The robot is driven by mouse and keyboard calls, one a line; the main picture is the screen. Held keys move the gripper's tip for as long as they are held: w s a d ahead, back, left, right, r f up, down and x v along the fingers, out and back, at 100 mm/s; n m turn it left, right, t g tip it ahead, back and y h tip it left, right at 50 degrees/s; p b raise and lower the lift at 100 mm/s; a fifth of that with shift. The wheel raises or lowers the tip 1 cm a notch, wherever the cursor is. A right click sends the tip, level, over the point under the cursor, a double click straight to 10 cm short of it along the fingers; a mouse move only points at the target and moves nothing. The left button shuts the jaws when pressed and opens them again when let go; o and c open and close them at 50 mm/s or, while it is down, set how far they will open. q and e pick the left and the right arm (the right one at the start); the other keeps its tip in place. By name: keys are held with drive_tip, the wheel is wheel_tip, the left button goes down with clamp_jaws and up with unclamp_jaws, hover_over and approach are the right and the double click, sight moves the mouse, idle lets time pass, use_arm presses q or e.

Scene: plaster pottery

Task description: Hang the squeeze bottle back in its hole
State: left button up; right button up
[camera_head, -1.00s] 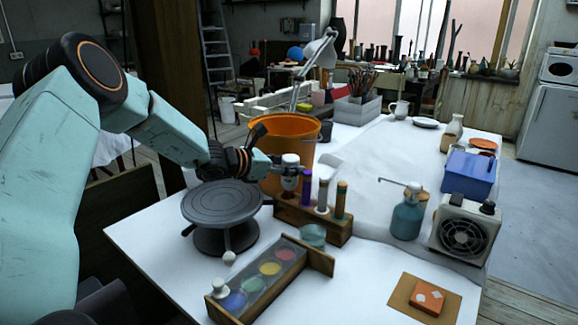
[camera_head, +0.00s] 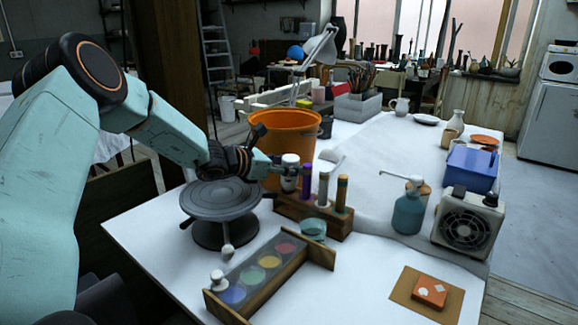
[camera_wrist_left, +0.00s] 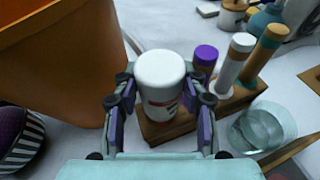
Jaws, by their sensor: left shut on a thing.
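My left gripper (camera_head: 288,173) is shut on the white squeeze bottle (camera_head: 290,160), which stands about upright over the left end of the wooden rack (camera_head: 326,226). In the left wrist view, the bottle (camera_wrist_left: 162,75) shows its white top and some red marking between the two fingers, with the rack (camera_wrist_left: 168,132) beneath and beside it. The bottle's lower end is hidden, so I cannot tell whether it is in the hole. A purple bottle (camera_head: 306,181), a white-topped one (camera_head: 323,190) and a brown one (camera_head: 341,194) stand in the rack. My right gripper is out of view.
An orange bucket (camera_head: 285,125) stands close behind the rack. A grey turntable (camera_head: 220,198) is at left, a glass bowl (camera_head: 313,229) and a paint box (camera_head: 262,275) in front. A teal pump bottle (camera_head: 408,213) and a fan heater (camera_head: 468,225) stand at right.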

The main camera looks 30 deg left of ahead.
use_arm(q)
drive_tip(key=shift+f+b, duration=0.35)
drive_tip(key=o, duration=0.7)
drive_tip(key=shift+o, duration=0.2)
drive_tip(key=shift+s, duration=0.1)
drive_tip(key=v, duration=0.7)
drive_tip(key=shift+s, duration=0.15)
drive_tip(key=shift+a+r, duration=0.1)
drive_tip(key=shift+a, duration=0.05)
